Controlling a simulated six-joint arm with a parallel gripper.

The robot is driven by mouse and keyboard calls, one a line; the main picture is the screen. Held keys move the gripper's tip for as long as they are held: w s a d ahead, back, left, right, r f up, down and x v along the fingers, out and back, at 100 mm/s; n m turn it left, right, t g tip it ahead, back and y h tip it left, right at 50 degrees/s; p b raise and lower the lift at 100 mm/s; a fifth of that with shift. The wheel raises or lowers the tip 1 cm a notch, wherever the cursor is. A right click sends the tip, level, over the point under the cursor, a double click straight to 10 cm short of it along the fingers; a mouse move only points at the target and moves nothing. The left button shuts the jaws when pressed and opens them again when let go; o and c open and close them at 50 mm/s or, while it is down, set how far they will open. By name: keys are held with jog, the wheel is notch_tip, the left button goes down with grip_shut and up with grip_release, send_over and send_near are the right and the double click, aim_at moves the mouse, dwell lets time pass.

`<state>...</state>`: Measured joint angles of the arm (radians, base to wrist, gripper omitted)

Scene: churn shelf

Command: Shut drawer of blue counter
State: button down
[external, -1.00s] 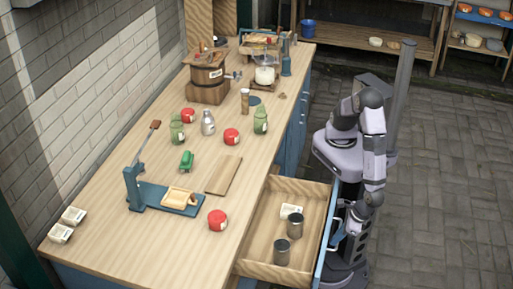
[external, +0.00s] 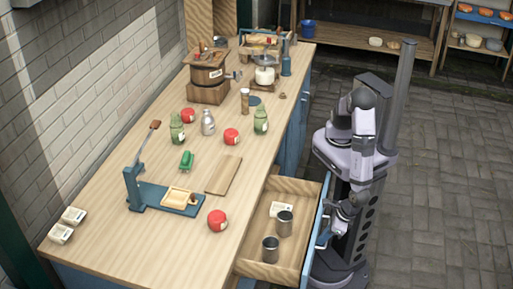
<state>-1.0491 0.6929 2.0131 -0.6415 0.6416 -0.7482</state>
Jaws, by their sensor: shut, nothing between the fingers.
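The wooden drawer (external: 262,225) of the blue counter (external: 292,150) stands pulled out at the near right side. Its blue front panel (external: 316,232) faces right, toward my arm. Inside it are two grey metal tins, one at the back (external: 285,223) and one nearer (external: 270,249), and a small white labelled packet (external: 280,209). My gripper (external: 324,239) is low at the outer side of the drawer front, close against it. It is shut and holds nothing. The fingertips are small here, and exact contact with the panel is hard to tell.
The countertop holds red round pots (external: 217,220), green bottles (external: 261,121), a cutting board (external: 223,175), a blue press (external: 165,203) and a wooden churn (external: 208,77). Paved floor (external: 445,190) to the right is free. A shelf unit (external: 380,50) stands at the back.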

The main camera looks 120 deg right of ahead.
jog(key=w+d+p, duration=0.2)
jog(key=w+d, duration=1.3)
jog(key=shift+w+d, duration=0.35)
jog(key=shift+r, duration=0.1)
